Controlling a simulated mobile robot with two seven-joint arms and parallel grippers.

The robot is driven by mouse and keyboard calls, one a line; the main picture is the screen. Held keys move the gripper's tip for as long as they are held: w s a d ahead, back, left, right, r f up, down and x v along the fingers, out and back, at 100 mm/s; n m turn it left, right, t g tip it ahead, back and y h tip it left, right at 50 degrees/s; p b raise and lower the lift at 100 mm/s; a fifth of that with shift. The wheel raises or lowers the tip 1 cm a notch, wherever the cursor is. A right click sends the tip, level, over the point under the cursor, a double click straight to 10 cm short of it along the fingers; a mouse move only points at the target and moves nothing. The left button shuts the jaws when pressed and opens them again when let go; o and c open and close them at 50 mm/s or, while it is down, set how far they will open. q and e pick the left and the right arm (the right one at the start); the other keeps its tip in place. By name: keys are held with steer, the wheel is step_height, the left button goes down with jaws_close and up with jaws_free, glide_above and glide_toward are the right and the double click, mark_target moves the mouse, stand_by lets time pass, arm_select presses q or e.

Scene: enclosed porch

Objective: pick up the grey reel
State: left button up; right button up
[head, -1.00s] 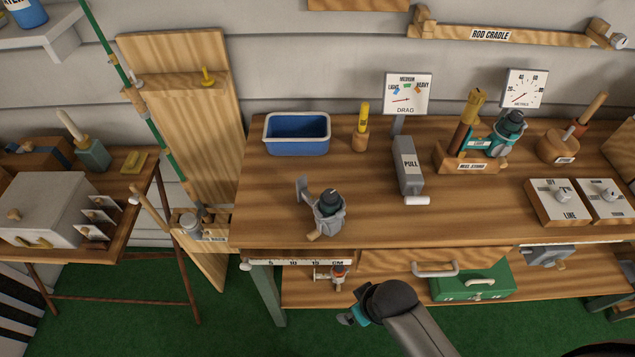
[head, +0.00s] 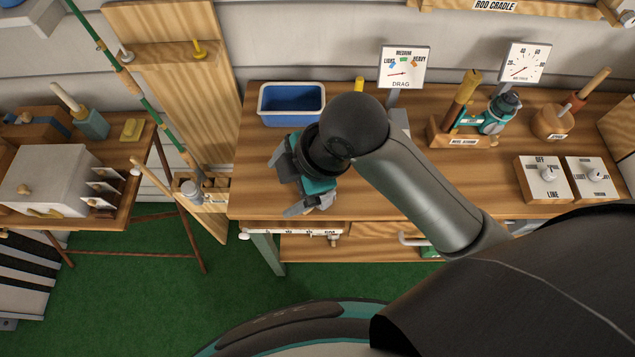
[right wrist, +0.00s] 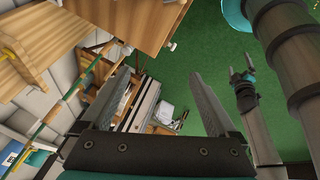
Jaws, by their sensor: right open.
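My right gripper (head: 284,187) is over the front left of the workbench (head: 245,190). Its two grey fingers stand apart, pointing left. The grey reel does not show clearly in the head view now; my right gripper and wrist cover the part of the bench where it stood. In the right wrist view the right gripper (right wrist: 158,80) is open, with nothing held between its fingers and no reel visible. My left gripper (right wrist: 243,72) shows small in that view, over the green floor; its jaw state is unclear.
A blue bin (head: 291,104) stands just behind my right gripper. The drag gauge (head: 404,67), a teal reel (head: 497,115) on a wooden stand and switch boxes (head: 541,180) are to the right. A green rod (head: 130,88) leans at the left, near a side table (head: 118,212).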

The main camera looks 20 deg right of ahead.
steer(key=w+d+r+n+g+h, duration=0.4)
steer(key=d+n, duration=0.3)
steer(key=n, duration=1.1)
steer(key=shift+n+t, duration=0.3)
steer(key=shift+t, duration=0.2)
steer(key=f, duration=0.9)
steer(key=shift+w+a+f, duration=0.15)
steer(key=shift+a+f, duration=0.05)
steer(key=f, duration=0.4)
steer(key=shift+d, duration=0.4)
steer(key=shift+f, duration=0.6)
jaws_close()
